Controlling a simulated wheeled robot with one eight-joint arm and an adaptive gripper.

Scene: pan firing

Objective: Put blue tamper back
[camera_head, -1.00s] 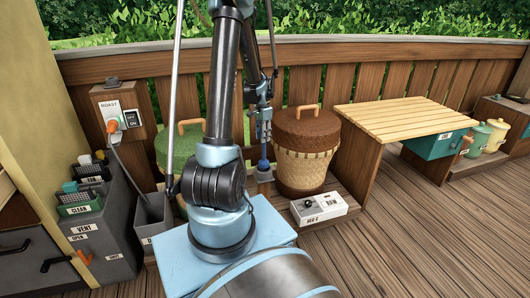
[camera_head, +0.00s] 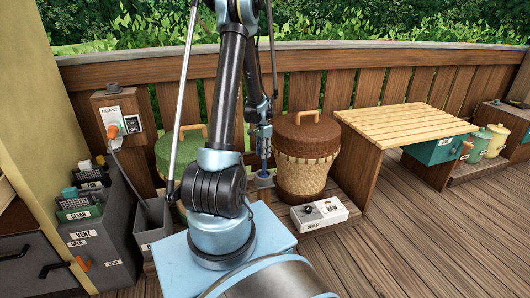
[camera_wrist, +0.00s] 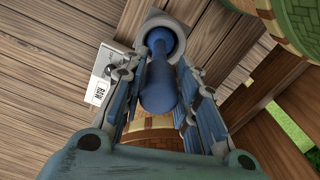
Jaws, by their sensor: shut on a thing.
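The blue tamper (camera_wrist: 160,85) is held between the two fingers of my gripper (camera_wrist: 158,98) in the wrist view. In the head view my gripper (camera_head: 263,134) hangs over the low deck between the two baskets, with the blue tamper (camera_head: 264,160) pointing down below it. A grey round holder (camera_head: 264,181) stands directly beneath. In the wrist view the tamper's far end lies within the outline of this grey holder (camera_wrist: 152,20). How deep it sits there cannot be told. My gripper is shut on the tamper.
A brown lidded basket (camera_head: 306,160) stands just right of the holder, and a green lidded basket (camera_head: 180,150) is to the left, partly behind my arm. A white switch box (camera_head: 319,215) sits in front. A slatted table (camera_head: 410,120) stands farther right. The wooden floor at right is clear.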

